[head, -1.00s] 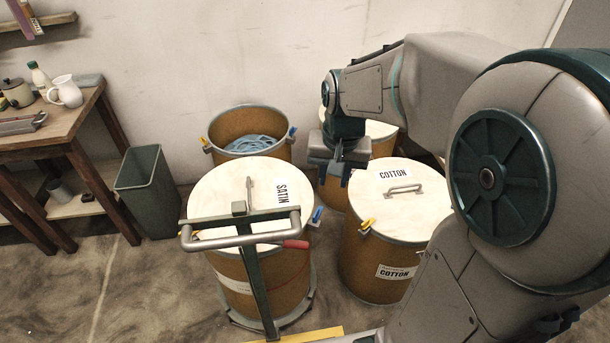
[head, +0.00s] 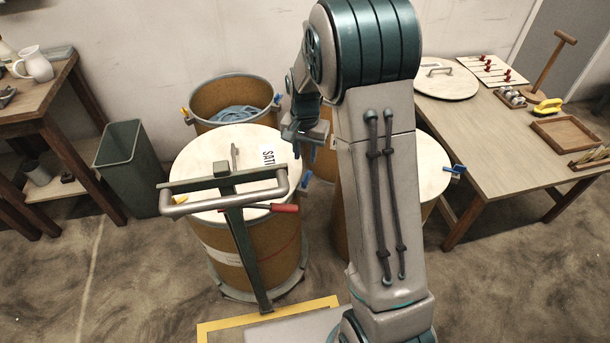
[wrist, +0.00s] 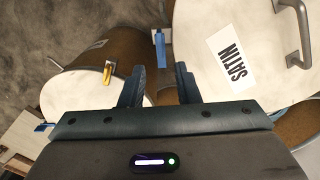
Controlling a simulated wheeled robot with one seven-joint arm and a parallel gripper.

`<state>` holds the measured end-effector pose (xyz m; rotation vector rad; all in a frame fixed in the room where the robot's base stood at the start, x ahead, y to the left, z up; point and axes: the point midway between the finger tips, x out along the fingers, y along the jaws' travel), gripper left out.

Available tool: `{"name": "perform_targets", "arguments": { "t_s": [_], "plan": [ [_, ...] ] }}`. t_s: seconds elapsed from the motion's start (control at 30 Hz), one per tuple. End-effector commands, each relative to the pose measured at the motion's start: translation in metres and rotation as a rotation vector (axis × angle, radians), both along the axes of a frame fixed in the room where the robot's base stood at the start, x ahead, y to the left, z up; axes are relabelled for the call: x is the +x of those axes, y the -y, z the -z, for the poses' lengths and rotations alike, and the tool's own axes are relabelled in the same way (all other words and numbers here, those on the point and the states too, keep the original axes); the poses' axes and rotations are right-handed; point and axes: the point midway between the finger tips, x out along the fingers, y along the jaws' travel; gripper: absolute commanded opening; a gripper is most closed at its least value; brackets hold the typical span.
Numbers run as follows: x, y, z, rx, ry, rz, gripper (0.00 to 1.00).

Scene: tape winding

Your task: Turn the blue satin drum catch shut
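The satin drum (head: 250,245) stands on a wheeled trolley, with a pale lid (head: 200,152) marked SATIN. Its blue catch (head: 305,180) sticks out at the right of the rim. In the wrist view the blue catch (wrist: 159,48) is beside the SATIN lid (wrist: 195,25), ahead of the gap between my fingers. My gripper (head: 306,150) is above and just beyond the catch, near the lid's right edge. In the wrist view my gripper (wrist: 159,85) has its two fingers apart, with nothing held between them. The catch looks apart from the fingers.
The trolley's handle (head: 225,196) crosses the lid's front. An open drum (head: 235,93) with blue material stands behind. A neighbouring drum with a yellow catch (wrist: 107,75) is close by; my arm partly hides it in the head view. A work table (head: 480,130) stands at right.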

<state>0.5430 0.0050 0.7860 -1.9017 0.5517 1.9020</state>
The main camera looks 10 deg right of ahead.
Motion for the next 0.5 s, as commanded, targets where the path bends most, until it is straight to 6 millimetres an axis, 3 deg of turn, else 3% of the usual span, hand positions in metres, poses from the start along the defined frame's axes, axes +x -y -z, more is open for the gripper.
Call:
{"name": "perform_targets", "arguments": {
  "t_s": [0.03,0.2,0.5],
  "plan": [
    [-0.001,0.0,0.015,0.0,-0.006,0.0,0.29],
    [-0.001,0.0,0.05,0.0,-0.004,0.001,0.29],
    [-0.001,0.0,0.084,0.001,-0.001,0.0,0.29]
  ]
}}
